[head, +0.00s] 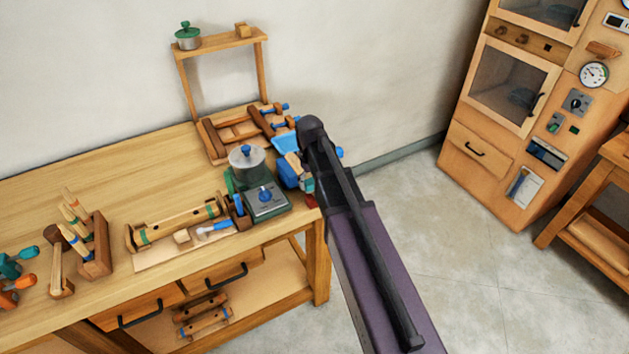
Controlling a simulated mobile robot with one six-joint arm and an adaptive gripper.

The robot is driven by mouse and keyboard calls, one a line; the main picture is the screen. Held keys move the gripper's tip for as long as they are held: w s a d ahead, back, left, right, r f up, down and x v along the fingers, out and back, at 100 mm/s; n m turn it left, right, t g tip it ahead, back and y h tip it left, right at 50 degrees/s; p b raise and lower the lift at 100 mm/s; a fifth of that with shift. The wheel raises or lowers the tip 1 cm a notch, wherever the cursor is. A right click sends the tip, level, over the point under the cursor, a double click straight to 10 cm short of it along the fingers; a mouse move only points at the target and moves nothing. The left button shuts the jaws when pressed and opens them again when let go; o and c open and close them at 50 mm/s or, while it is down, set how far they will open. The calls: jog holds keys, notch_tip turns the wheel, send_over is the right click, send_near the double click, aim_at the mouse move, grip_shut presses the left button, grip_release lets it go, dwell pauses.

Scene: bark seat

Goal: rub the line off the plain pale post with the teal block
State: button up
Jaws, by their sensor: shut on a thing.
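My arm (375,265) rises from the lower right to a dark joint beside the bench's right end. My gripper cannot be made out; the arm hides that area. No teal block can be made out. Several pale posts (74,216) with coloured bands lean in a brown wooden holder (96,262) at the left of the bench. A pale bar (180,222) with green bands lies across a wooden cradle in the middle. I cannot tell which of these is the plain pale post, and no line is clear at this size.
The wooden bench (60,180) carries a green-and-grey machine (265,201), a blue-handled brush (213,228), a wooden rack (228,140) and a tall frame (263,70) with a green-lidded pot (187,36). A wooden cabinet (490,150) stands right. Floor between is clear.

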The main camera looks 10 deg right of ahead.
jog(key=shift+d, duration=0.1)
jog(key=shift+w+d+f, duration=0.1)
jog(key=shift+w+d, duration=0.1)
jog(key=shift+d, duration=0.5)
jog(key=shift+w+d+f, duration=0.1)
jog(key=shift+w+d, duration=0.1)
jog(key=shift+d, duration=0.45)
jog(key=shift+r, duration=0.1)
jog(key=r+p, duration=0.5)
jog(key=r, duration=0.1)
jog(key=shift+w+a+p, duration=0.1)
jog(key=shift+w+p, duration=0.15)
jog(key=shift+p, duration=0.15)
